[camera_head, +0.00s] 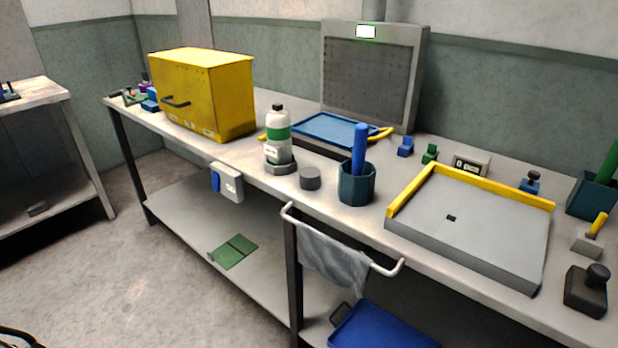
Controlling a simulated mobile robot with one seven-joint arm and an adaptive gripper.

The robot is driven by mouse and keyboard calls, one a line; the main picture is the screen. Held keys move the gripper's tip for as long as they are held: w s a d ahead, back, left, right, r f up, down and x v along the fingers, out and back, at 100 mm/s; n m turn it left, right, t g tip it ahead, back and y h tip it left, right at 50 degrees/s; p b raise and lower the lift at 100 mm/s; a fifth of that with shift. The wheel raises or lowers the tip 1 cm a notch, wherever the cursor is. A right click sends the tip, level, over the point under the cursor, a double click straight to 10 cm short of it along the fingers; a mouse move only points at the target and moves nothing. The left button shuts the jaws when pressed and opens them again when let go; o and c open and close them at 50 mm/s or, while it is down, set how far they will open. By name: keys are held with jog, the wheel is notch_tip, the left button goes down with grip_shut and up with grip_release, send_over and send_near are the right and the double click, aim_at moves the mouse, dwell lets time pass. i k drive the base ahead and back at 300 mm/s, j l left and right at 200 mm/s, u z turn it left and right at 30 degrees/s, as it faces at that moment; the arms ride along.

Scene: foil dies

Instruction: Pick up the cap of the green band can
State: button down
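The green band can (289,119) is a white upright can with a green band round its upper part and a pale label lower down. Its small dark cap (277,107) sits on top of it. The can stands in or on a low grey round base (281,168) near the front edge of the workbench; I cannot tell which.
A grey round block (310,178) and a teal cup (356,188) with a blue rod stand right of the can. A yellow box (205,90) is left, a blue tray (330,127) behind. A grey plate (470,230) with yellow edges fills the right. The bench front has a towel rail (345,245).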

aim_at(310, 176)
jog(key=j+z, duration=0.1)
jog(key=z, duration=0.5)
jog(key=i+j+z, duration=0.1)
jog(key=j+z, duration=0.25)
jog(key=j, duration=0.2)
jog(key=j+z, duration=0.35)
jog(key=j, duration=0.15)
jog(key=j+z, duration=0.2)
jog(key=j, duration=1.05)
jog(key=i+j, duration=0.45)
jog(key=j, duration=0.1)
